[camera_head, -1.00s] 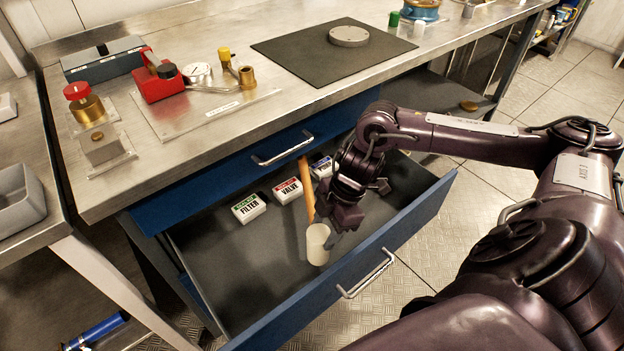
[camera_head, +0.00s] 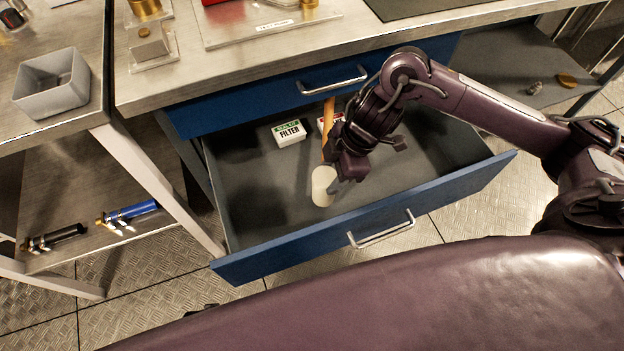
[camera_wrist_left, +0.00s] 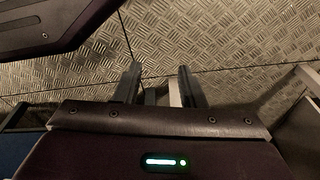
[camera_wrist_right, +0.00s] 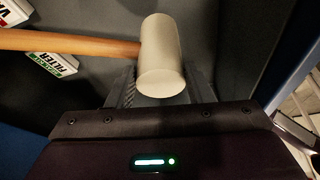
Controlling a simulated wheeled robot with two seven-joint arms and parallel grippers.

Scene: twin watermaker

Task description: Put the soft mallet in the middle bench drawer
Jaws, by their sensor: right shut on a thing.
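The soft mallet has a pale cylindrical head (camera_head: 324,186) and an orange wooden handle (camera_head: 328,130). It is in or just over the open blue bench drawer (camera_head: 470,190), its handle pointing to the back of the drawer. My right gripper (camera_head: 343,183) is shut on the mallet; the right wrist view shows the pale head (camera_wrist_right: 162,55) between its fingers. I cannot tell whether the mallet touches the drawer floor. My left gripper (camera_wrist_left: 157,85) is open and empty over the patterned metal floor in the left wrist view.
A FILTER box (camera_head: 288,133) and a partly hidden red-labelled box (camera_head: 331,122) lie at the drawer's back. A shut blue drawer (camera_head: 250,100) is above. A grey bin (camera_head: 52,82) stands on the left table. The drawer's right side is clear.

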